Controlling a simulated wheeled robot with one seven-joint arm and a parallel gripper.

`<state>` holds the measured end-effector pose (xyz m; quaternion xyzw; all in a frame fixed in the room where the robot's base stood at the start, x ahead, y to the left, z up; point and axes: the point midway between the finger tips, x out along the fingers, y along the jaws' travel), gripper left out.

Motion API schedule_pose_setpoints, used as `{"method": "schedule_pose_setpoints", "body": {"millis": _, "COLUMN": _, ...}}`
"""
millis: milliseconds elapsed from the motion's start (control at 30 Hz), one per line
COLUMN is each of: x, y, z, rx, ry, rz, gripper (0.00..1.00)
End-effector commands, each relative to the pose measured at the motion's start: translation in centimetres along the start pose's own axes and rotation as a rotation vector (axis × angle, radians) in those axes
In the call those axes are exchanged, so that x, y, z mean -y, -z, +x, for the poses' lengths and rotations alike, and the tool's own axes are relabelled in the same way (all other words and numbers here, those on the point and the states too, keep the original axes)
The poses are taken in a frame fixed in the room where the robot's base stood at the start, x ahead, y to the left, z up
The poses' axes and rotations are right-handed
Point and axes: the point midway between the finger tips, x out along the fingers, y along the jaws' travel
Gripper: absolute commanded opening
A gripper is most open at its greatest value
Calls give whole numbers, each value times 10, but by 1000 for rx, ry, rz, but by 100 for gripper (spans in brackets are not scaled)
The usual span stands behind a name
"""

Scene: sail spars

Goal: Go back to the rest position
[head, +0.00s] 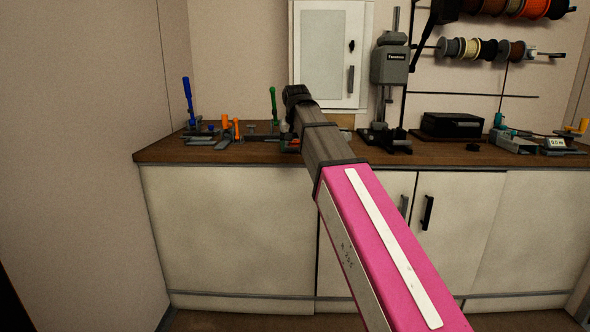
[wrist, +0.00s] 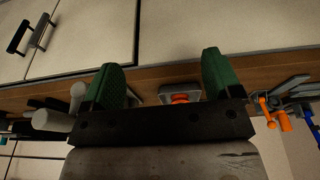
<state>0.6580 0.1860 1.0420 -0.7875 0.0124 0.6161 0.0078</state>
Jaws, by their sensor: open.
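My gripper (wrist: 163,78) shows in the wrist view with its two green fingers spread wide apart. Nothing is held between them. An orange round part on a grey block (wrist: 180,97) shows beyond the gap, on the bench; I cannot tell what it is. In the head view my arm reaches forward over the wooden bench, and its far end is above the bench top. The gripper itself is mostly hidden there behind the arm.
Clamps with blue and orange handles (head: 226,127) lie on the bench (head: 165,150) left of my arm. A drill press (head: 390,75) stands right of it, then a black box (head: 452,124). A white wall cabinet (head: 327,55) hangs behind. Cupboard doors (head: 230,230) front the bench.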

Motion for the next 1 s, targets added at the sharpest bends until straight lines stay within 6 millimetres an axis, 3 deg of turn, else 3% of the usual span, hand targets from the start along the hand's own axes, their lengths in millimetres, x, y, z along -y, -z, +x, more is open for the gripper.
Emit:
{"method": "schedule_pose_setpoints", "body": {"millis": 267, "x": -13, "y": -9, "z": 36, "rx": 16, "ry": -4, "rz": -3, "gripper": 84}}
{"method": "schedule_pose_setpoints", "body": {"millis": 467, "x": -27, "y": -20, "z": 75, "rx": 33, "ry": -8, "rz": -9, "gripper": 84}}
{"method": "schedule_pose_setpoints", "body": {"millis": 667, "x": -51, "y": -43, "z": 136, "rx": 63, "ry": -12, "rz": -15, "gripper": 84}}
{"method": "schedule_pose_setpoints", "body": {"millis": 1000, "x": -100, "y": -103, "z": 246, "rx": 120, "ry": -14, "rz": -25, "gripper": 84}}
